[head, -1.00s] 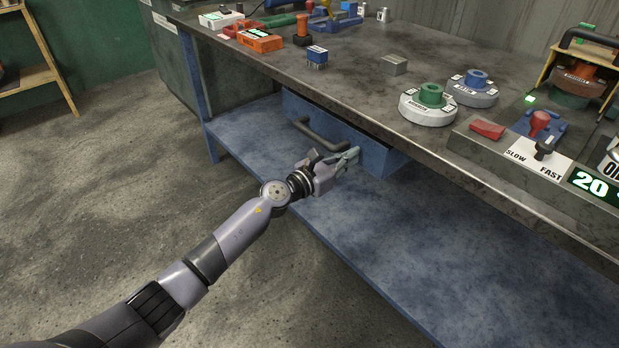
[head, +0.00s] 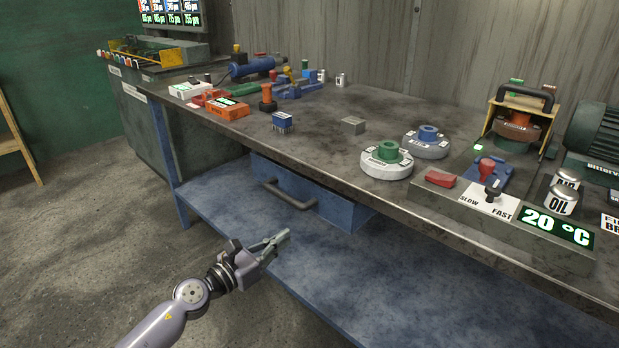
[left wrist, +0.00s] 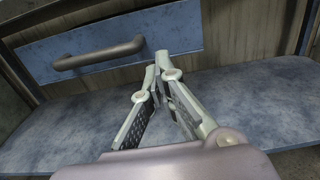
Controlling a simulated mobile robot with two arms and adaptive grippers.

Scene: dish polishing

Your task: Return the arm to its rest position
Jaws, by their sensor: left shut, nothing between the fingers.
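My left gripper (head: 279,240) is shut and empty. In the head view it hangs in front of the workbench, over the front part of the blue lower shelf (head: 380,275). In the left wrist view its two fingertips (left wrist: 157,72) meet, with nothing between them. My right gripper is not in view.
The metal benchtop (head: 310,135) stands above the shelf, with its front edge running to the lower right. On it are green (head: 387,152) and blue (head: 427,137) ringed discs, an orange box (head: 228,108) and a control panel (head: 500,215).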

